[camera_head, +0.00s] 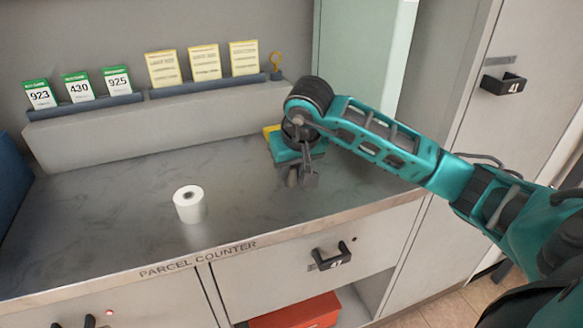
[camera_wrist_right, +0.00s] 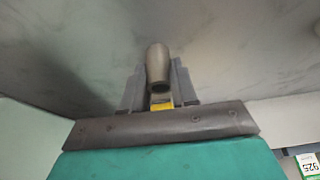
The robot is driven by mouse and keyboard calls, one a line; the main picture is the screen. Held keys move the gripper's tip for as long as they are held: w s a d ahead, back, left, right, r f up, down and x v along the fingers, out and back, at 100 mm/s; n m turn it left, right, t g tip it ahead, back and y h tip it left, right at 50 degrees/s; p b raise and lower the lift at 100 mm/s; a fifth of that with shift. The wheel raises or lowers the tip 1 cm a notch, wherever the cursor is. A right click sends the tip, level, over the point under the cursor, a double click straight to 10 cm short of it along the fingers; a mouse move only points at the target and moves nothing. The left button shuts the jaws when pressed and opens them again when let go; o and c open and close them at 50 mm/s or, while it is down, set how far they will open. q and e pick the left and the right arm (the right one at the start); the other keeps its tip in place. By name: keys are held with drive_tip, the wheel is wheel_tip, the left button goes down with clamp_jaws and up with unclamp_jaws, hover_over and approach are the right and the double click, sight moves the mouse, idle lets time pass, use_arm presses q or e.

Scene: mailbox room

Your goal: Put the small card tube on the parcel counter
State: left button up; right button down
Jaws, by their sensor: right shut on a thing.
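My right gripper (camera_head: 302,178) is low over the parcel counter (camera_head: 120,225), right of its middle. It is shut on the small card tube, a brownish-grey rounded piece (camera_wrist_right: 158,64) between the two grey fingers in the wrist view. In the head view the tube is mostly hidden by the fingers. I cannot tell whether its lower end touches the counter. The counter is a dark, marbled top with "PARCEL COUNTER" lettered on its front edge. My left gripper is not in view.
A white roll (camera_head: 189,205) stands on the counter left of my gripper. A raised back ledge (camera_head: 160,128) holds green-topped number cards and yellow cards (camera_head: 205,62). Drawers with dark handles (camera_head: 331,257) are below. The counter's left part is clear.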

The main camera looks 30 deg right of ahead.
drive_tip(key=shift+f, duration=0.15)
drive_tip(key=c, duration=0.9)
unclamp_jaws()
drive_tip(key=shift+r, duration=0.2)
drive_tip(key=p+v, duration=0.2)
drive_tip(key=v, duration=1)
drive_tip(key=shift+s+f, duration=0.1)
